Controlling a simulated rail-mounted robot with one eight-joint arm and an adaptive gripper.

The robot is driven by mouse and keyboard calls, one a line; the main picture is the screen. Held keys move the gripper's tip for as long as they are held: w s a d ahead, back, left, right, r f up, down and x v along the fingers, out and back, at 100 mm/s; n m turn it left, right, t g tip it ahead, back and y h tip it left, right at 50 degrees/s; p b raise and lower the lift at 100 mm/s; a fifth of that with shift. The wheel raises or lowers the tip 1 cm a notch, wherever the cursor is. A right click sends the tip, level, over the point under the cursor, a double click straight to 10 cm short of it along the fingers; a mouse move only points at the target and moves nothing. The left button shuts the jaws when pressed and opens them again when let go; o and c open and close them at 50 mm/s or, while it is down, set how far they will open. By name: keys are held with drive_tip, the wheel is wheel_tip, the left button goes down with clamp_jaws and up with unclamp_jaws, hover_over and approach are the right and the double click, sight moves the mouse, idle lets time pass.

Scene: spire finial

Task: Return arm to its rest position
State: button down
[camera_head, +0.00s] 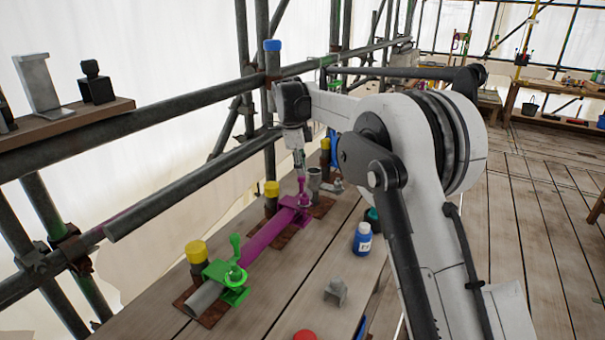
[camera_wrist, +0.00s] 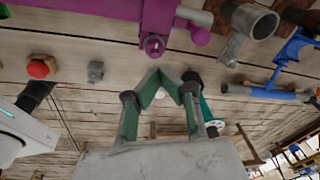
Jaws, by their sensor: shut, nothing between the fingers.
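My gripper (camera_head: 299,168) points down over the bench beside the magenta clamp (camera_head: 303,200) on the magenta tube (camera_head: 266,232). In the wrist view my gripper (camera_wrist: 162,78) has its green fingers drawn together at the tips, with nothing between them. The magenta clamp end (camera_wrist: 153,45) shows just beyond the fingertips there; I cannot tell whether they touch. My white arm reaches from the right over the bench in the head view and hides part of it.
A green clamp (camera_head: 228,275), blue bottle (camera_head: 362,240), grey bracket (camera_head: 336,291) and red knob (camera_head: 305,335) are on the bench. Yellow-capped posts (camera_head: 197,252) and scaffold pipes (camera_head: 190,105) stand left. A blue clamp (camera_wrist: 291,48) shows in the wrist view. Floor (camera_head: 545,190) at right is clear.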

drive_tip(key=shift+d+r, duration=0.15)
drive_tip(key=shift+s+d+r, duration=0.1)
drive_tip(key=shift+d+r, duration=0.1)
drive_tip(key=shift+r, duration=0.05)
drive_tip(key=s+d+r+n+t+b, duration=0.1)
drive_tip(key=s+d+r+n, duration=0.2)
drive_tip(key=s+d, duration=0.3)
drive_tip(key=s+d+r+n+t+y, duration=0.1)
drive_tip(key=s+d+r+n, duration=0.3)
drive_tip(key=s, duration=0.4)
drive_tip(key=s+d+r+n+t+b, duration=0.1)
drive_tip(key=s+d+r+n, duration=0.2)
drive_tip(key=s+d, duration=0.3)
drive_tip(key=s+d+f+n+t, duration=0.1)
drive_tip(key=s+d+f+n, duration=0.1)
drive_tip(key=s, duration=0.6)
drive_tip(key=s+d+f+n+t, duration=0.1)
drive_tip(key=s+f+n, duration=0.3)
drive_tip(key=s, duration=0.5)
drive_tip(key=s+d+f+n+t+b, duration=0.1)
drive_tip(key=s+d+f+n, duration=0.2)
drive_tip(key=s, duration=0.6)
wheel_tip(320, 180, down, 3)
drive_tip(key=shift+d+r+y, duration=0.1)
drive_tip(key=shift+d+y, duration=0.2)
drive_tip(key=shift+d, duration=0.2)
